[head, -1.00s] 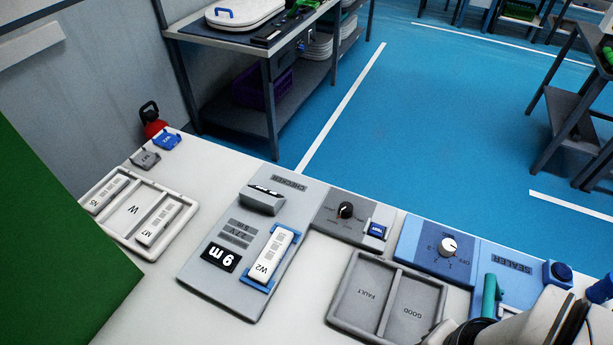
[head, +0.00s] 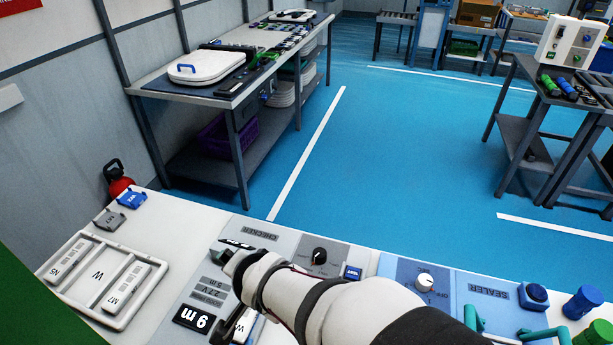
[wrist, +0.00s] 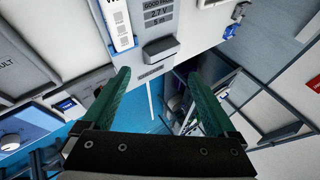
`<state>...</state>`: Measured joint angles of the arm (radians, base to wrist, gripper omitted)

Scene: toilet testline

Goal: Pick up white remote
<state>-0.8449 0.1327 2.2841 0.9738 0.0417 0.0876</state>
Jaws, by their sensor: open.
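A white remote, labelled W2 in the earlier picture, sits in a blue cradle on the grey checker panel (head: 262,236). In the head view my arm covers most of it and only its lower part (head: 244,326) shows. In the wrist view the white remote (wrist: 116,22) is at the top, left of centre, beyond my left finger. My gripper (wrist: 157,75) is open, with two green fingers spread and nothing between them. Two more white remotes (head: 68,260) (head: 126,289) lie in the white tray marked W (head: 98,272) at left.
The checker's grey block (wrist: 160,48) stands close to the remote. A grey knob panel (head: 335,256) and the blue sealer (head: 490,295) are to the right. Blue and grey clips (head: 131,198) (head: 109,219) stand behind the tray. A green panel (head: 35,315) blocks the lower left.

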